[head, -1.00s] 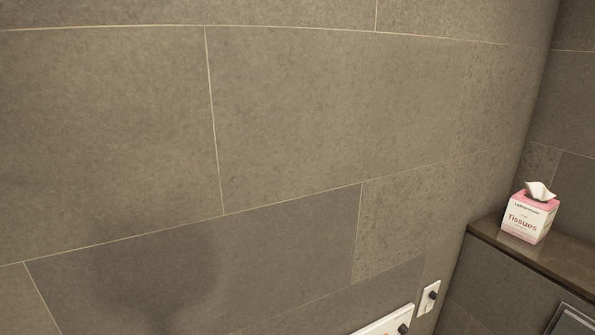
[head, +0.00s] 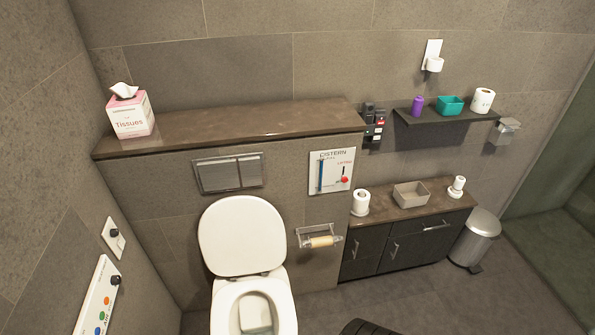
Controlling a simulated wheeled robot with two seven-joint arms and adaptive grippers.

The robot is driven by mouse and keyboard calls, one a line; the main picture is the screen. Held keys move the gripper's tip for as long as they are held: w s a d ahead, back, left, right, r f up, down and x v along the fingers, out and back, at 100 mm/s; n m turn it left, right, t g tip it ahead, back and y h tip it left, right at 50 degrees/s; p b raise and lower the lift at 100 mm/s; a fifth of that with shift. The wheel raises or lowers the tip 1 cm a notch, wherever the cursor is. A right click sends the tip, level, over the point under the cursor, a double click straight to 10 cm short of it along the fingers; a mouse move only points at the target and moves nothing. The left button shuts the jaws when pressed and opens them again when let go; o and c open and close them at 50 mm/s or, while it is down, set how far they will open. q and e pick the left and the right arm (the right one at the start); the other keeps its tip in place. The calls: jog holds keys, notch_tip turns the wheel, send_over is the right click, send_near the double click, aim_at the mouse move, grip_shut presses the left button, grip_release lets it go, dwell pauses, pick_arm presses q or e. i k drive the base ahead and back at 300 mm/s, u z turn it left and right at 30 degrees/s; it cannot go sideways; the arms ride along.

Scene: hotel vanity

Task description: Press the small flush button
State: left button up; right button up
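The metal flush plate (head: 206,178) is set in the tiled wall above the toilet, left of centre in the head view. It is split into a wider left part and a narrower right part, the small flush button (head: 250,170). Nothing covers the plate. The white toilet (head: 242,236) stands below it with its lid raised against the wall. Neither of my grippers is in view.
A brown ledge (head: 230,123) runs above the plate, with a tissue box (head: 131,115) at its left end. A cistern panel (head: 331,171) and a paper holder (head: 318,237) are to the right. A cabinet (head: 400,248) and bin (head: 476,239) stand farther right.

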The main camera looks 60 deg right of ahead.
aim_at(250, 169)
jog(key=z, duration=1.65)
